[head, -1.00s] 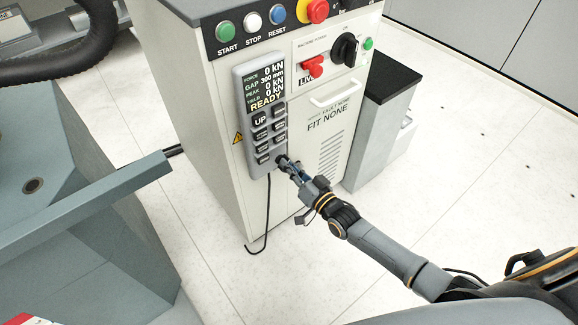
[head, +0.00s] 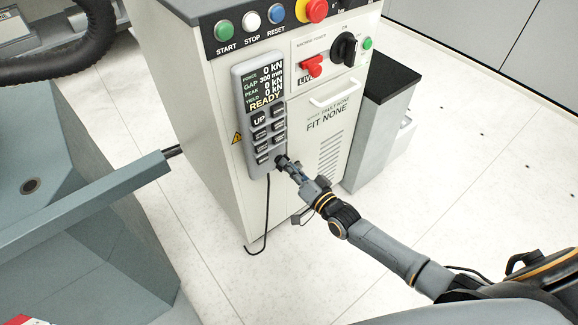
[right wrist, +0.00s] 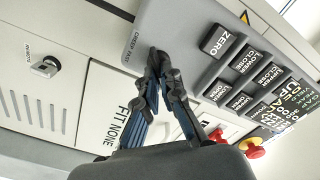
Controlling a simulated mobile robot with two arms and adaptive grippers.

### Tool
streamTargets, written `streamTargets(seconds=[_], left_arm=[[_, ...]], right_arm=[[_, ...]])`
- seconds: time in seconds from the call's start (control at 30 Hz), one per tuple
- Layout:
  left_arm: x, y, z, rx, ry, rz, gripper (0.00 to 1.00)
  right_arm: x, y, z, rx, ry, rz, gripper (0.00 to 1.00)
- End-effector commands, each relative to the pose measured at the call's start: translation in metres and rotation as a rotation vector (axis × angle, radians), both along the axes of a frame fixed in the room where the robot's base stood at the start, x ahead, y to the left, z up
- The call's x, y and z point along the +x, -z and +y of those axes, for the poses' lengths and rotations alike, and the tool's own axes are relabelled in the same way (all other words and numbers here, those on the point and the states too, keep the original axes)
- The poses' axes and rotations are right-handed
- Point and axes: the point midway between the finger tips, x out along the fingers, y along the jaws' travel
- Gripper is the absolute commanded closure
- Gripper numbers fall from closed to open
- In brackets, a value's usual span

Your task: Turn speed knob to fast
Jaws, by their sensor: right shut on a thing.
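The grey control pendant (head: 243,92) hangs on the front of the white cabinet, with a display reading READY and several dark buttons. My right gripper (head: 281,161) is at the pendant's lower right corner. In the right wrist view the right gripper (right wrist: 160,62) has its fingertips close together at the pendant's end, beside a small label (right wrist: 131,47) that seems to read CREEP FAST. It is shut on the speed knob, which the fingertips hide almost fully. The knob's setting cannot be read. My left gripper is not in view.
The white cabinet (head: 190,110) carries a green start button (head: 225,31), a red stop button (head: 315,10), a red switch (head: 312,67) and a black rotary switch (head: 345,48). A black cable (head: 267,215) hangs below the pendant.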

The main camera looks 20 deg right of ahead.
Motion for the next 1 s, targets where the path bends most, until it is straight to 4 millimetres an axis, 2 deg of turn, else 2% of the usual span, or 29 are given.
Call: streamTargets(seconds=[0.07,0.1,0.17,0.2,0.57,0.67,1.0], left_arm=[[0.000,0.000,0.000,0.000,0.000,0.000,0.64],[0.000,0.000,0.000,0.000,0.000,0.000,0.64],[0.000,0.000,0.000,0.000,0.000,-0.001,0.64],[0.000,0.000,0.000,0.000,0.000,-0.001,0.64],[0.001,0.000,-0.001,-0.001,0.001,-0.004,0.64],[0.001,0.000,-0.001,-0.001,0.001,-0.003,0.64],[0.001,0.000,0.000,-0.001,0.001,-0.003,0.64]], right_arm=[[-0.001,0.001,0.000,0.002,0.000,0.004,1.00],[0.000,0.001,0.000,0.002,0.000,0.004,0.86],[0.000,0.001,0.000,0.001,0.000,0.003,0.74],[0.000,0.001,0.000,0.001,0.001,0.003,0.72],[-0.005,0.001,-0.002,-0.001,0.001,0.002,0.72],[-0.018,0.002,-0.007,0.000,0.001,0.004,0.72],[-0.085,0.002,-0.031,-0.002,0.000,0.005,0.72]])
